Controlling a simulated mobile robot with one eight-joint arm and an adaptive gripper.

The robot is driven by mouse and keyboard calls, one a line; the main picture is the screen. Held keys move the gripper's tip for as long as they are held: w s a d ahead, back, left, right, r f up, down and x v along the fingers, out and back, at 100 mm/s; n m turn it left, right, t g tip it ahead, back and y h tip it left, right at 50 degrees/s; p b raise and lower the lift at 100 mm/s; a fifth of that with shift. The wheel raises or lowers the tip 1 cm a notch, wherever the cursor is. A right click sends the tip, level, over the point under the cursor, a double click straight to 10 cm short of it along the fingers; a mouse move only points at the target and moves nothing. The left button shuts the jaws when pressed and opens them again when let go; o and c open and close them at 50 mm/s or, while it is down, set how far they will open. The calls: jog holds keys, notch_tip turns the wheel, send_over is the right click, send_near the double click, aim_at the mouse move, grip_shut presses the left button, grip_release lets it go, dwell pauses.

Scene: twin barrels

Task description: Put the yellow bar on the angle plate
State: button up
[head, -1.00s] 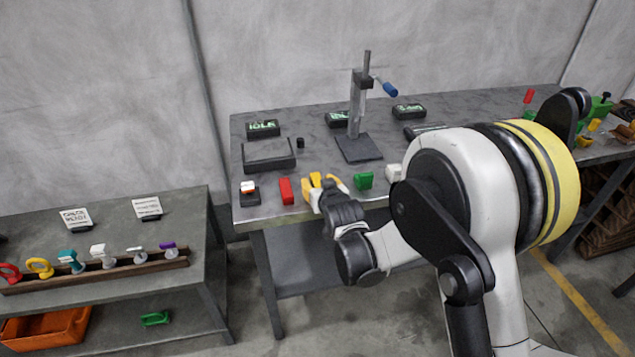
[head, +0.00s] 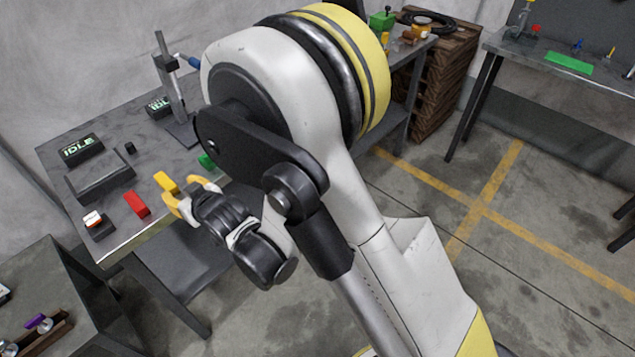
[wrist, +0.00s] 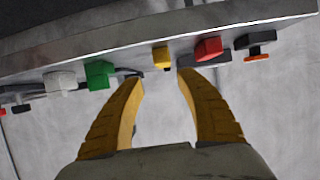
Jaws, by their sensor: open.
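The yellow bar (head: 166,182) stands near the front edge of the workbench, just right of a red block. It also shows between and beyond my fingertips in the wrist view (wrist: 161,56). My gripper (head: 192,193) is open and empty, with its yellow fingers spread just in front of the bar. In the wrist view, the fingers (wrist: 159,77) lie to either side of the bar's line, with a gap to it. I cannot pick out the angle plate for certain in either view.
A red block (head: 137,204), a black block with an orange and white top (head: 97,225) and a green block (head: 206,160) line the front edge. Behind are a dark shallow tray (head: 100,190), an IDLE display (head: 80,150) and a stand (head: 170,85). Another table (head: 600,85) stands far right.

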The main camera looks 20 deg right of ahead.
jog(key=s+d+r+m+g+h, duration=0.1)
jog(key=s+d+r+h, duration=0.1)
jog(key=d+r, duration=0.35)
jog(key=s+d+r+m+h, duration=0.1)
jog(key=d+r, duration=0.1)
jog(key=d, duration=0.7)
jog(key=s+d+r+m+g+h, duration=0.1)
jog(key=s+d+r+h, duration=0.1)
jog(key=d+r, duration=0.35)
jog(key=s+d+m+g+h, duration=0.1)
jog(key=s+d+m, duration=0.1)
jog(key=s+d, duration=0.7)
jog(key=shift+s+d+r, duration=0.25)
jog(key=shift+d+r, duration=0.05)
jog(key=shift+d, duration=0.65)
jog(key=shift+o, duration=1)
jog(key=s+d+m+g+h, duration=0.1)
jog(key=s+d, duration=0.3)
jog(key=s, duration=0.4)
jog(key=shift+d+f, duration=0.2)
jog(key=shift+f, duration=0.25)
